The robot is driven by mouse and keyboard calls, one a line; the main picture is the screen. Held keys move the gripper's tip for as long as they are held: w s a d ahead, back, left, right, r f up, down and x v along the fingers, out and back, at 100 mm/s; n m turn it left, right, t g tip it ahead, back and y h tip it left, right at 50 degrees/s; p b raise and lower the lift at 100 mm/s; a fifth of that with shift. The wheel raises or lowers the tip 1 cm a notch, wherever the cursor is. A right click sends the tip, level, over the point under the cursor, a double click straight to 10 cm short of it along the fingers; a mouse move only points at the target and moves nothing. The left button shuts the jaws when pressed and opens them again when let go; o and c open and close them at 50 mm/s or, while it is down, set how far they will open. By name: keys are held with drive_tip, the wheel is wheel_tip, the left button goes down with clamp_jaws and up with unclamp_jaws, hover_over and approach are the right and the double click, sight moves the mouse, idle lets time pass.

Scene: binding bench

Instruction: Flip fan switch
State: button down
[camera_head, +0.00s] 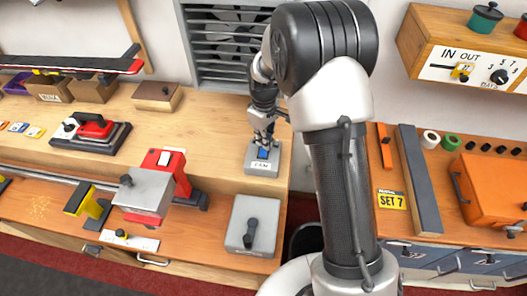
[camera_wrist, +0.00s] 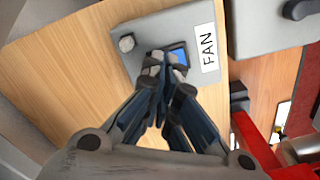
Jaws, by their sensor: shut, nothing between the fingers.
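The fan switch box (camera_head: 262,168) is a small grey box on the raised bench shelf, below the wall fan. Its white FAN label (camera_wrist: 208,48) and blue rocker (camera_wrist: 180,56) show in the wrist view, with a round knob (camera_wrist: 127,43) on the same face. My gripper (camera_wrist: 162,62) is shut and empty, with its fingertips at the near side of the blue rocker, covering part of it. I cannot tell whether they touch it. In the head view my gripper (camera_head: 264,140) is just above the box.
The wall fan (camera_head: 222,45) is behind a slatted grille. A grey box with a dark lever (camera_head: 250,228) stands in front on the lower bench. A red-framed device with a grey block (camera_head: 146,192) is to the left.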

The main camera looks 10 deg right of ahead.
drive_tip(key=shift+f+b, duration=0.55)
drive_tip(key=shift+f, duration=0.45)
idle(0.3)
drive_tip(key=shift+r+p, duration=2.55)
drive_tip(key=shift+r, duration=1.05)
